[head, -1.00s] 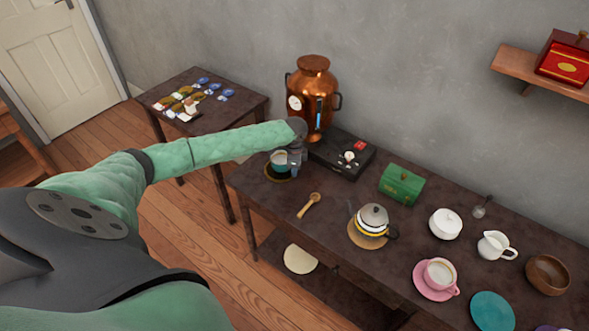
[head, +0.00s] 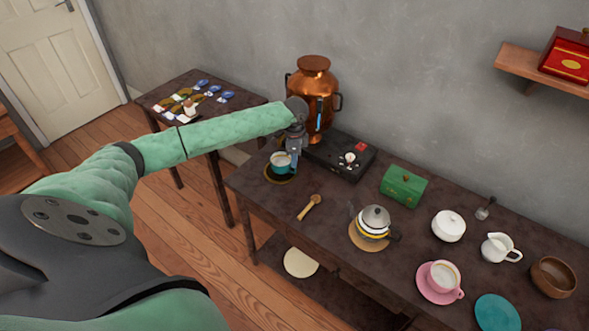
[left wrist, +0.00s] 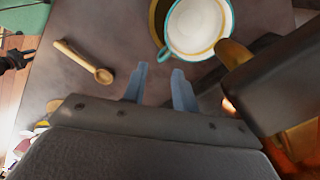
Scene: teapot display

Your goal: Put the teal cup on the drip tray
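The teal cup (head: 281,162), with a pale inside, stands upright at the table's left end, below the copper urn. It appears to rest on the dark round drip tray (head: 279,178), whose gold rim shows around its base. In the left wrist view the cup (left wrist: 196,28) is at the top, its handle towards my fingers, with the tray's rim (left wrist: 153,22) beside it. My left gripper (left wrist: 160,72) is open, its two blue-grey fingers apart and empty, short of the handle. In the head view the left gripper (head: 294,156) is just right of the cup. My right gripper is out of view.
The copper urn (head: 314,85) and a black box (head: 340,160) stand close behind my left gripper. A wooden spoon (head: 309,207) and a teapot (head: 373,222) are to the right. A green box (head: 403,186) and other crockery fill the right side.

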